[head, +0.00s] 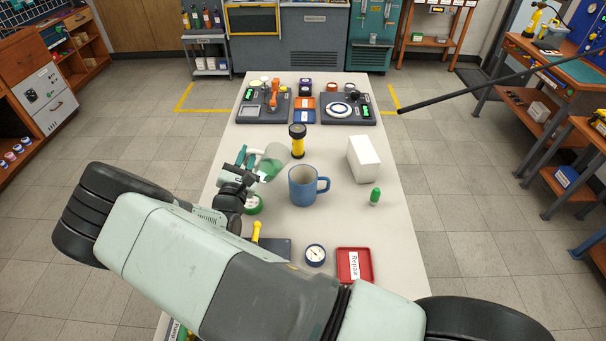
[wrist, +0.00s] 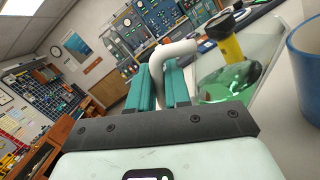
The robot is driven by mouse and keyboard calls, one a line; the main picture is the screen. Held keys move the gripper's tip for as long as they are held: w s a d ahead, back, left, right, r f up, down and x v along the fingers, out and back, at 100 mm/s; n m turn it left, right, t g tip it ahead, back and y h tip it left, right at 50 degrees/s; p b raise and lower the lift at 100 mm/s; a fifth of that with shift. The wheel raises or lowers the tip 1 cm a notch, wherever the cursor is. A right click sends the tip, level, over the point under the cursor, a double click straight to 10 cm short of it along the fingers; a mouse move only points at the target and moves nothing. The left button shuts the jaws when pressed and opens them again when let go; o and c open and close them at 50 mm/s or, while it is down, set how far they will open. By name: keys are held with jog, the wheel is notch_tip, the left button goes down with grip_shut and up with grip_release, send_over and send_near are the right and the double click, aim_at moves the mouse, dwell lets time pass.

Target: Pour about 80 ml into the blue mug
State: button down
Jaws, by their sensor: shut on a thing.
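The blue mug (head: 303,188) stands upright on the table, handle to the right; its near wall also shows at the right edge of the wrist view (wrist: 307,75). My gripper (head: 246,158) is left of the mug. Its teal fingers (wrist: 163,72) are shut on the pale handle of a clear jug (head: 275,160), which holds green liquid (wrist: 226,88). The jug is held up beside the mug, leaning right toward it. I see no stream of liquid. The level inside the mug cannot be made out.
A yellow-black flashlight (head: 298,142) stands behind the mug. A white box (head: 364,160) and a green bottle (head: 375,197) are to its right. A gauge (head: 315,255) and red tray (head: 369,279) lie nearer.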

aim_at(253, 151)
jog(key=r+m, duration=0.1)
jog(key=d+r+m, duration=0.1)
jog(key=d+r, duration=0.1)
jog(key=r, duration=0.1)
jog(key=shift+s+m+h, duration=0.4)
jog(key=m, duration=0.1)
jog(key=d+r+m+h, duration=0.1)
jog(key=m, duration=0.1)
jog(key=r+m, duration=0.1)
jog(key=shift+s+d+m+t+h, duration=0.25)
jog(key=shift+s+m+t+h, duration=0.05)
jog(key=shift+s+t, duration=0.1)
jog(key=shift+d+m, duration=0.2)
jog(key=shift+m, duration=0.3)
jog(key=shift+s+d+r+m+h, duration=0.1)
jog(key=shift+r+m+h, duration=0.05)
jog(key=shift+m+h, duration=0.2)
jog(key=shift+s+d+r+m+h, duration=0.1)
jog(key=shift+d+r+m+h, duration=0.15)
jog(key=shift+m, duration=0.1)
jog(key=shift+s+d+r+m, duration=0.2)
jog(key=shift+d+m, duration=0.05)
jog(key=shift+m, duration=0.25)
jog(key=shift+s+d+r+m+h, duration=0.15)
jog(key=shift+d+r+m+h, duration=0.25)
jog(key=shift+d+m+h, duration=0.4)
dwell(0.4)
